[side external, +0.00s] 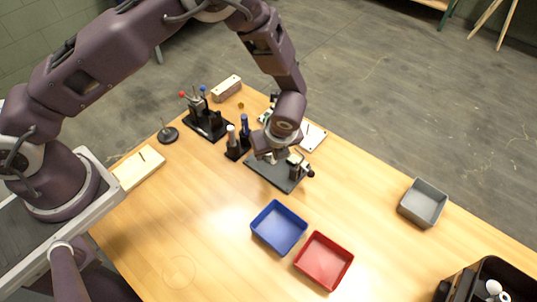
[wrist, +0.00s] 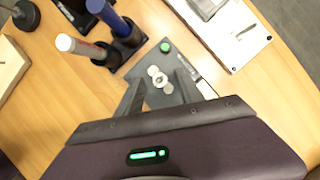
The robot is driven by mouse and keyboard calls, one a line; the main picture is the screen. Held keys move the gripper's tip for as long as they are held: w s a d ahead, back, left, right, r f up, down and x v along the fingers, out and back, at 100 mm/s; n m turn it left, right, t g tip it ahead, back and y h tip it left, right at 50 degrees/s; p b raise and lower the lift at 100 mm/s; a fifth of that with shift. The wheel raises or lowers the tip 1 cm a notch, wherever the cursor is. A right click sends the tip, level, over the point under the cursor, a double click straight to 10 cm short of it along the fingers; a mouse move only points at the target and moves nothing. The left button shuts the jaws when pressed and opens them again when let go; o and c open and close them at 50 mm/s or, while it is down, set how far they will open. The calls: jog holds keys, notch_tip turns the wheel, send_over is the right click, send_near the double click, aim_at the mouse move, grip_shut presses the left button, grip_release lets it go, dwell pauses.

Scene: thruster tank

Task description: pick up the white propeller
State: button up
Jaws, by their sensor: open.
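A small white lobed piece, which looks like the white propeller (wrist: 157,76), lies over a dark grey plate in the wrist view. My gripper (wrist: 160,82) is open, with one finger on each side of the piece and nothing visibly clamped. I cannot tell how far the fingertips are above the plate. In the side external view my gripper (side external: 283,162) points down over the dark plate (side external: 262,174), and the propeller cannot be made out there.
Blue- and white-topped cylinders (wrist: 112,20) stand in black holders close by. A white board (wrist: 236,32) lies beyond the plate. Blue (side external: 279,227), red (side external: 323,260) and grey (side external: 422,203) trays stand on the wooden table. A black bin (side external: 505,268) holds white pieces. The table's left front is clear.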

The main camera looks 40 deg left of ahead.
jog(key=shift+a+f, duration=0.1)
jog(key=shift+f, duration=0.15)
grip_shut()
dwell(1.3)
